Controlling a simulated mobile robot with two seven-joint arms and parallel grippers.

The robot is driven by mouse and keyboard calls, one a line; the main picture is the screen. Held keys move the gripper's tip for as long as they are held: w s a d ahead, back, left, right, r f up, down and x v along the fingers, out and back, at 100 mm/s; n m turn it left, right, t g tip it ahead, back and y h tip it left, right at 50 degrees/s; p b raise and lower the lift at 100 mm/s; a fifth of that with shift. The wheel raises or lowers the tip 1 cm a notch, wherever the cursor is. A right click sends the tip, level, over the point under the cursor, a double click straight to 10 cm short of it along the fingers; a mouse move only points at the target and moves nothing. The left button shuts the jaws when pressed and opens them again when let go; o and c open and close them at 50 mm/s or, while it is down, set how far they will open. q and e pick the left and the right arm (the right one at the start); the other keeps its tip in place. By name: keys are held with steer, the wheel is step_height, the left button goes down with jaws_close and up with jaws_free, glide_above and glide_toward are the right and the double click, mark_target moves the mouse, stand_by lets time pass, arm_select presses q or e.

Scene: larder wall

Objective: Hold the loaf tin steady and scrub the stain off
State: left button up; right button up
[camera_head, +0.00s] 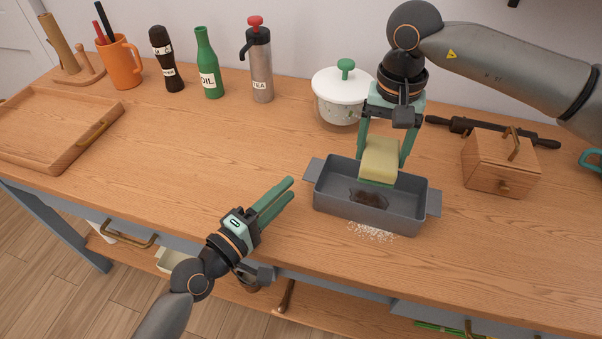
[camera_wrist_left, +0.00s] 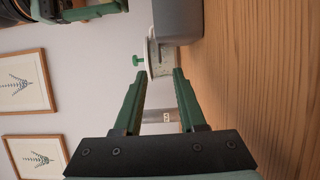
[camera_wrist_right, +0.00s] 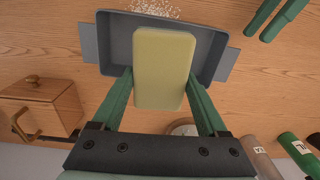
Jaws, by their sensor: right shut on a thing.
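The grey loaf tin (camera_head: 405,212) stands on the wooden counter, with a dark brown stain (camera_head: 368,198) on its inside floor. My right gripper (camera_head: 384,160) is shut on a yellow sponge (camera_head: 381,152) with a green underside. It holds the sponge over the far part of the tin, behind the stain; I cannot tell whether it touches the floor. In the right wrist view the sponge (camera_wrist_right: 163,68) hides the stain. My left gripper (camera_head: 291,187) is open and empty, left of the tin and apart from it. The tin's grey side (camera_wrist_left: 178,20) shows in the left wrist view.
White crumbs (camera_head: 371,232) lie in front of the tin. A white-lidded pot (camera_head: 341,98) stands behind it, a wooden box (camera_head: 500,165) and a rolling pin (camera_head: 460,126) to the right. A wooden tray (camera_head: 45,125) is at far left. The counter between tray and tin is clear.

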mark_target(310, 168)
arm_select(q)
steer(key=x, duration=0.8)
steer(key=shift+w+d, duration=0.1)
steer(key=shift+w, duration=0.15)
steer(key=shift+c, duration=0.2)
jaws_close()
stand_by(2.5)
